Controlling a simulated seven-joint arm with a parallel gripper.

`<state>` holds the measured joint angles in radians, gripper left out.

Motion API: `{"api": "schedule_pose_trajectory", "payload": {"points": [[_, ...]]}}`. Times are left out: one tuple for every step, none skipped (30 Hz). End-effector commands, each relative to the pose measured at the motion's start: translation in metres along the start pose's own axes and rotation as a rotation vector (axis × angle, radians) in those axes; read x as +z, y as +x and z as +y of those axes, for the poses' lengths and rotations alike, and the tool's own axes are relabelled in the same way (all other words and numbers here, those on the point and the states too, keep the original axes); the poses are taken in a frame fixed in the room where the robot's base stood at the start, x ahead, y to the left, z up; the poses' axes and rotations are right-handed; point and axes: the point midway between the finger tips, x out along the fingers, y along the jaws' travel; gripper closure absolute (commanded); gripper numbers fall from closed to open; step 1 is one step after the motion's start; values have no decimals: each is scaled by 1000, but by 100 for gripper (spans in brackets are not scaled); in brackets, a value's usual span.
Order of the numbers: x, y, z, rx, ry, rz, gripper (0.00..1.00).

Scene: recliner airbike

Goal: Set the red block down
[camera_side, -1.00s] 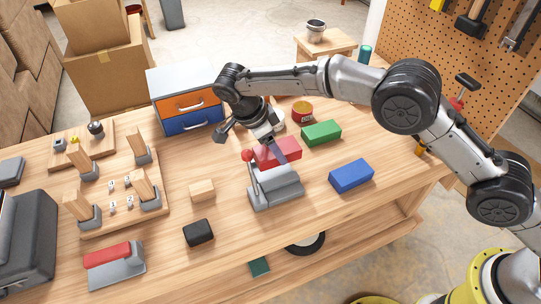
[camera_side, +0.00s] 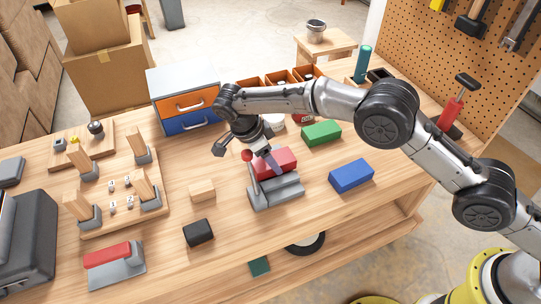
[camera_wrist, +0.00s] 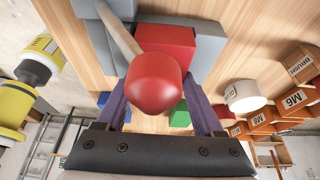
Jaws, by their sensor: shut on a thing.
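The red block (camera_side: 284,157) is in my gripper (camera_side: 272,163), just over or behind the back of a grey fixture (camera_side: 285,194). I cannot tell whether the block touches the fixture or the table. The fixture has an upright lever with a red ball knob (camera_side: 247,155). In the wrist view, my gripper (camera_wrist: 160,102) has its two purple fingers on either side of the knob (camera_wrist: 153,85), which is nearest the camera. The knob hides part of the red block (camera_wrist: 167,40) and the grip on it. The grey fixture also shows there (camera_wrist: 207,45).
A blue block (camera_side: 351,176) lies right of the fixture and a green block (camera_side: 321,133) behind it. A small wooden block (camera_side: 202,190) and a black block (camera_side: 198,233) are to the left. A drawer unit (camera_side: 186,100) stands behind. Bare tabletop lies between the fixture and blue block.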

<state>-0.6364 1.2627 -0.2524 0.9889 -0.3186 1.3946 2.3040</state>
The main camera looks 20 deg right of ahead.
Motion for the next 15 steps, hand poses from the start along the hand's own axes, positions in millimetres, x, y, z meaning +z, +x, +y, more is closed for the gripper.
{"api": "schedule_pose_trajectory", "payload": {"points": [[0,0,0,-1,0,-1,100],[1,1,0,-2,1,-1,100],[1,2,0,-2,1,-1,100],[2,3,0,-2,1,-1,100],[2,4,0,-2,0,-1,100],[2,5,0,-2,0,-1,100],[3,6,0,-2,0,-1,100],[3,6,0,-2,0,-1,100],[3,6,0,-2,0,-1,100],[3,7,0,-2,0,-2,100],[3,7,0,-1,0,-1,29],[3,8,0,-1,-1,-1,22],[3,8,0,-1,-1,-1,17],[3,8,0,0,-1,-1,11],[3,8,0,0,-1,-1,4]]}}
